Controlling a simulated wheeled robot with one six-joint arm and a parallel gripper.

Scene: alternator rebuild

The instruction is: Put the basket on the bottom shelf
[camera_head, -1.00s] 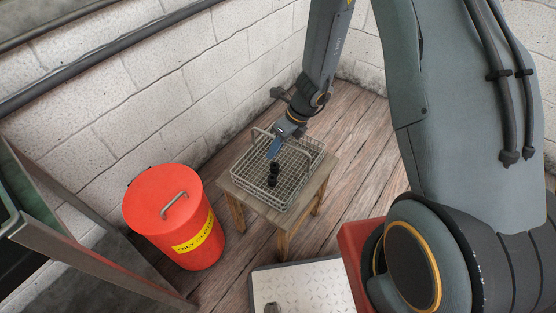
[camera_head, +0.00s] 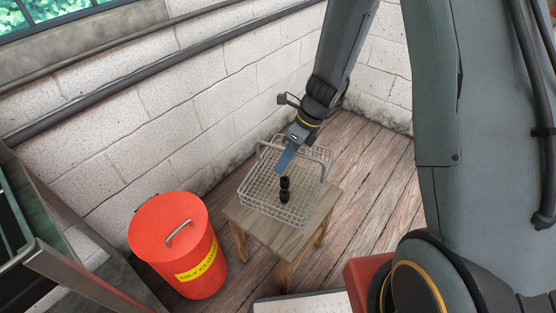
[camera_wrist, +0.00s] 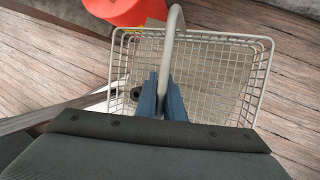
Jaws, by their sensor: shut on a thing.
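The wire basket (camera_head: 262,200) is a pale mesh tray with an arched handle. It is over a small wooden stool (camera_head: 312,228) and seems to be slightly above its top, though the gap is hard to judge. Two small black round parts (camera_head: 284,188) are in it. My gripper (camera_head: 286,158) has its blue fingers at the basket handle. In the wrist view my gripper (camera_wrist: 162,98) is shut on the handle (camera_wrist: 172,45), with the mesh basket (camera_wrist: 215,75) below. I cannot identify a bottom shelf in these frames.
A red lidded bin (camera_head: 172,238) with a yellow label stands left of the stool. A metal frame (camera_head: 85,275) is at the far left. A white block wall (camera_head: 160,110) with a pipe runs behind. Wooden floor (camera_head: 375,155) is clear right of the stool.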

